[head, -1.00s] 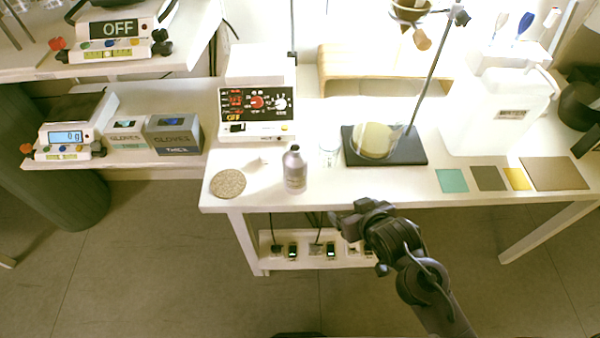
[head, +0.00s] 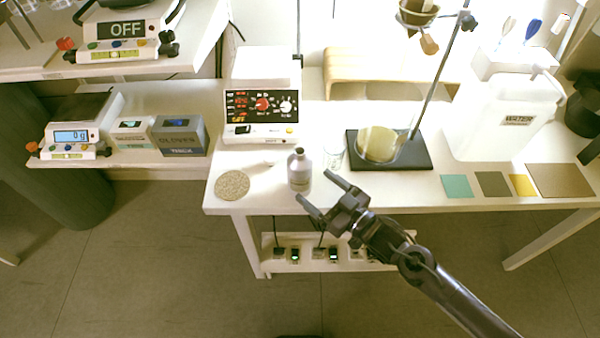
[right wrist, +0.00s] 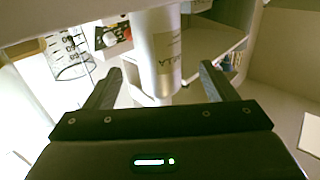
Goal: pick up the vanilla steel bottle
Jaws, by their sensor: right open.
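A grey steel bottle (head: 299,172) stands upright near the front edge of the white table (head: 420,185). In the right wrist view the bottle (right wrist: 160,50) shows from close by, with a label whose text I cannot read for certain. My right gripper (head: 316,189) is open and empty, just right of and in front of the bottle, fingers pointing at it. In the right wrist view the bottle lies ahead, in line with the gap between the two fingers (right wrist: 158,84). My left gripper is not in view.
Behind are a control box (head: 262,105) and a dark stand base (head: 415,155) with a round flask (head: 377,144). A white water jug (head: 490,125) stands right.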

